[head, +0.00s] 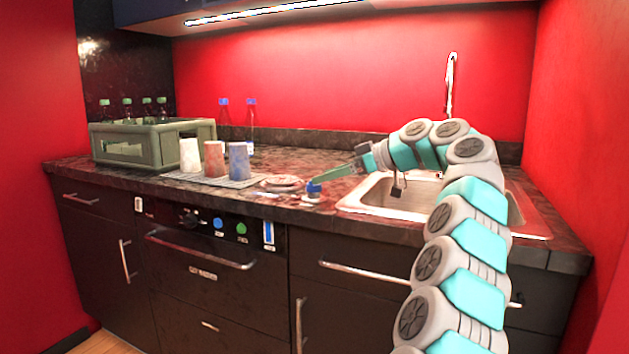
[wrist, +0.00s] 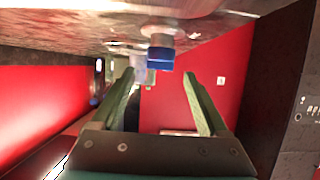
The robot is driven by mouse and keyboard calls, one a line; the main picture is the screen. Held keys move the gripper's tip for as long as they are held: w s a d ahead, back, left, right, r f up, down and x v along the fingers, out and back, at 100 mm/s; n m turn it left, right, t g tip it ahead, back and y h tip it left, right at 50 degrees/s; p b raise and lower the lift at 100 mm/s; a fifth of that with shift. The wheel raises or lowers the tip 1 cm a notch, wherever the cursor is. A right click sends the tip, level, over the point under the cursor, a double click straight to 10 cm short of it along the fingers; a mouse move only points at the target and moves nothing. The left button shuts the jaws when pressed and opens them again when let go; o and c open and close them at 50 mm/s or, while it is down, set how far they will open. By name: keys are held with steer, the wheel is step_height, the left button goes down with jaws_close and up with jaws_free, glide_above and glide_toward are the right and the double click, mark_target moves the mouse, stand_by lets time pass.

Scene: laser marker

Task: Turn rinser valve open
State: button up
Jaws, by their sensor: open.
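A small valve with a blue top (head: 314,187) and a pale base stands on the counter, left of the sink; I take it to be the rinser valve. Its blue top (wrist: 160,59) also shows in the wrist view, ahead of and between the fingertips in the picture. My gripper (head: 329,178) reaches left to it from above the sink. In the wrist view my green fingers (wrist: 158,78) are spread apart with nothing held between them. I cannot tell whether they touch the valve. A round flat disc (head: 283,183), perhaps the rinser, lies just left of the valve.
Three cups (head: 214,159) stand on a light mat (head: 242,183) to the left. A green crate (head: 130,150) with bottles is further left, and two blue-capped bottles (head: 224,118) stand behind. The sink (head: 375,190) with its tall faucet (head: 450,85) is right.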

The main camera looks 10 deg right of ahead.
steer(key=x, duration=0.4)
steer(key=shift+w+a+f, duration=0.15)
steer(key=shift+a, duration=0.05)
jaws_close()
stand_by(0.4)
